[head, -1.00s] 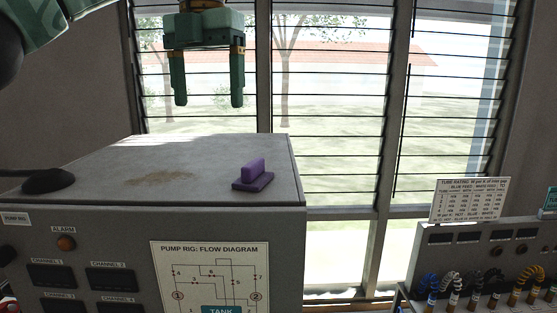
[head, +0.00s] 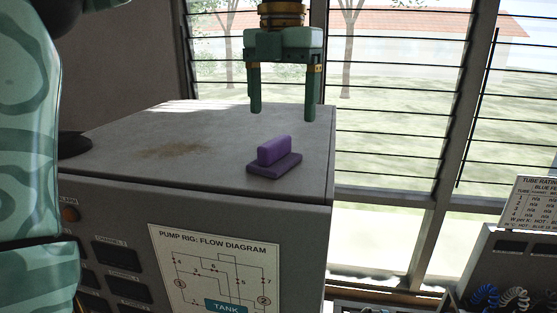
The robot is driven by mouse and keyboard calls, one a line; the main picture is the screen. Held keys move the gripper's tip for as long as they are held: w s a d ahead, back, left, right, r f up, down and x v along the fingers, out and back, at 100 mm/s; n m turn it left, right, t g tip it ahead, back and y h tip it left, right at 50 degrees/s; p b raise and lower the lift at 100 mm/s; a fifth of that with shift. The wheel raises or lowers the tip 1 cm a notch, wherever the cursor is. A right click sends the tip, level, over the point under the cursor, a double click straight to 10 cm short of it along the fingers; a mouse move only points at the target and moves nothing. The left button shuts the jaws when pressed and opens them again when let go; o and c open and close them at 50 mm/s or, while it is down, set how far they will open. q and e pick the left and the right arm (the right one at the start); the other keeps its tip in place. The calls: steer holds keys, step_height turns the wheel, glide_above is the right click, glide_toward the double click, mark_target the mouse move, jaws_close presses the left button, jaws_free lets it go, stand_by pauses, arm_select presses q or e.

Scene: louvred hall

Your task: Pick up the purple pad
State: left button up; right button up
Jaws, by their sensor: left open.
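The purple pad (head: 274,168) lies on top of the grey pump rig cabinet (head: 215,121), near its right edge. It has a flat base with an upright raised block along it. My left gripper (head: 283,110) points straight down with its two green fingers apart and nothing between them. In the picture its fingertips are just above the pad, with a gap between. How far it stands in front of or behind the pad is hard to tell. My right gripper is not in view.
A black round object (head: 74,145) sits at the cabinet top's left, partly hidden by my arm. A brownish stain (head: 176,149) marks the top. The cabinet front carries a flow diagram (head: 214,270). A second panel with coiled tubes (head: 515,265) stands at right, before louvred windows.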

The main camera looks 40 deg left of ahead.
mark_target(275, 140)
arm_select(q)
steer(key=f, duration=0.2)
steer(key=shift+w+f, duration=0.25)
steer(key=shift+f, duration=0.05)
steer(key=shift+s+a+f, duration=0.15)
steer(key=shift+s+f, duration=0.05)
steer(key=shift+s, duration=0.1)
steer(key=f, duration=0.2)
steer(key=s+f+p, duration=0.1)
steer(key=f, duration=0.1)
steer(key=shift+a+f, duration=0.1)
steer(key=shift+f, duration=0.15)
steer(key=shift+w+f, duration=0.2)
steer(key=shift+a, duration=0.1)
steer(key=shift+s, duration=0.1)
steer(key=c, duration=1.1)
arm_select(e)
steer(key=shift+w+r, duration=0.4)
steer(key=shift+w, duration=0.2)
